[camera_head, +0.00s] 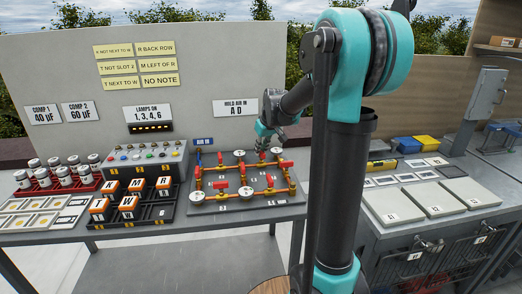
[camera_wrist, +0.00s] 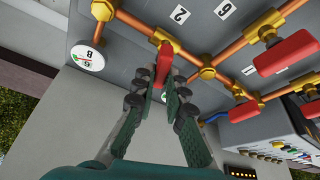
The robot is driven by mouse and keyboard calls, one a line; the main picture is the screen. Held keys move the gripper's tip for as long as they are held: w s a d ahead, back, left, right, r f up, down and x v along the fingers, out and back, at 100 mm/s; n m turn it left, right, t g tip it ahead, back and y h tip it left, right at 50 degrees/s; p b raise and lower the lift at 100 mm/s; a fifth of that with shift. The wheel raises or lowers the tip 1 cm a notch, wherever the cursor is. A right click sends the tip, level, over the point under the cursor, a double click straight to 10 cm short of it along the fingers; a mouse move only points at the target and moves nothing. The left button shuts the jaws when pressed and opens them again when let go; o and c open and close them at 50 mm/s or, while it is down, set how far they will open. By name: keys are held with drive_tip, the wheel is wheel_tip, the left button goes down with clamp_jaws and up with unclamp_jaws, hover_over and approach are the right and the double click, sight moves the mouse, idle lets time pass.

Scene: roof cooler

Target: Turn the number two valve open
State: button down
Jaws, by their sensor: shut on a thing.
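A copper pipe run (camera_wrist: 138,25) with brass fittings crosses the grey valve panel in the wrist view. A red valve handle (camera_wrist: 164,56) hangs from a brass body on this pipe, with the label "2" (camera_wrist: 180,14) beside it. My gripper (camera_wrist: 162,78) is shut on this red handle, its fingers on both sides. The handle lies at an angle across the pipe. In the head view, my gripper (camera_head: 262,143) is at the back edge of the valve panel (camera_head: 246,208); the gripped handle is hard to make out there.
Other red valve handles (camera_wrist: 288,52) and a white gauge marked "B" (camera_wrist: 87,57) sit near my fingers. The lamp box (camera_head: 145,160) and letter blocks (camera_head: 128,203) stand left of the panel. A sign (camera_head: 235,108) above reads "HOLD AIR IN A D".

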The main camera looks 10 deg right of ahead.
drive_tip(key=n+y, duration=0.1)
drive_tip(key=n, duration=0.2)
drive_tip(key=n+g+y, duration=0.1)
drive_tip(key=n, duration=0.2)
drive_tip(key=n+g, duration=0.1)
drive_tip(key=n, duration=0.2)
drive_tip(key=n+g, duration=0.1)
drive_tip(key=n, duration=0.1)
drive_tip(key=shift+n+y, duration=0.4)
drive_tip(key=shift+s+g, duration=0.1)
drive_tip(key=shift+g, duration=0.2)
drive_tip(key=c, duration=1.6)
unclamp_jaws()
drive_tip(key=shift+o, duration=0.2)
drive_tip(key=v, duration=1.2)
drive_tip(key=shift+a, duration=0.15)
